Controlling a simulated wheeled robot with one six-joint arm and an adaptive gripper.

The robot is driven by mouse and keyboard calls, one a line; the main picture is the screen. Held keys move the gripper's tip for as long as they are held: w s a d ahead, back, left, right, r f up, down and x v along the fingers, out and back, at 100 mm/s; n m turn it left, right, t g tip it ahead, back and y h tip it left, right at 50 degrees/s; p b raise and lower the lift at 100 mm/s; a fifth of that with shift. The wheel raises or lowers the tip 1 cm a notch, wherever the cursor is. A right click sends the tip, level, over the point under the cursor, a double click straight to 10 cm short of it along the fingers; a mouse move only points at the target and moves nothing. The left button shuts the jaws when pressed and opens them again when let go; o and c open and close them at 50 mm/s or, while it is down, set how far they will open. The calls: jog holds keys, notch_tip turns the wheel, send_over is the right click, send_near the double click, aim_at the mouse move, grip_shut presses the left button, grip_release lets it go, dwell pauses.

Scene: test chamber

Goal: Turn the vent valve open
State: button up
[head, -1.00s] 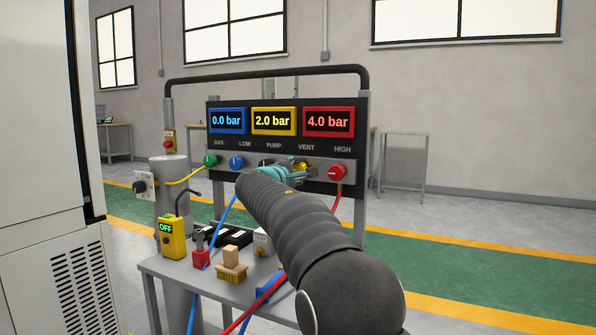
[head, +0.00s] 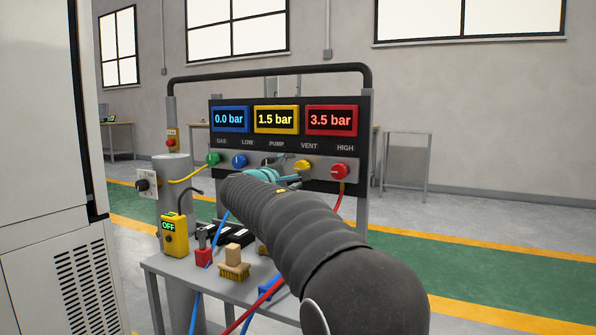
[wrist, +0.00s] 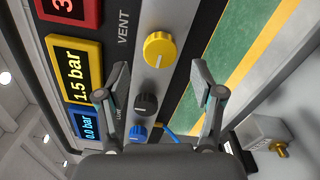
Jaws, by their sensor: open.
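The vent valve is a yellow round knob (head: 303,166) under the VENT label on the panel, right of the black pump knob. In the wrist view the yellow knob (wrist: 160,50) lies just beyond and between my fingertips, with a pale mark on its face. My gripper (wrist: 161,74) is open, one finger to each side, apart from the knob. In the head view my arm hides most of my gripper (head: 286,172), which is left of the knob. The displays (head: 276,120) read 0.0, 1.5 and 3.5 bar.
The red high knob (head: 340,171) sits right of the vent knob; the blue low knob (head: 239,161) and green gas knob (head: 213,158) sit left. Hoses hang from the panel. A brush (head: 233,266) and yellow meter (head: 174,236) are on the cart below.

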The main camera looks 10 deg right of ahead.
jog(key=v, duration=0.6)
jog(key=shift+s, duration=0.15)
jog(key=s+d+f+m+g+y, duration=0.25)
jog(key=s+d+f, duration=0.3)
jog(key=s, duration=0.45)
jog(key=s+d+f+m+g+y, duration=0.1)
jog(key=s+d+f+m+g, duration=0.4)
jog(key=s, duration=0.5)
jog(key=s+a+f+m+y, duration=0.2)
jog(key=s+f, duration=0.5)
jog(key=s, duration=0.4)
jog(key=s+a+f+m+g+y+p, duration=0.1)
jog(key=s+f+m+y, duration=0.3)
jog(key=s+f, duration=0.4)
jog(key=shift+s+a+f+y, duration=0.3)
jog(key=shift+s+a+y, duration=0.2)
jog(key=shift+s, duration=1.65)
jog(key=shift+m+g, duration=0.25)
dwell(0.9)
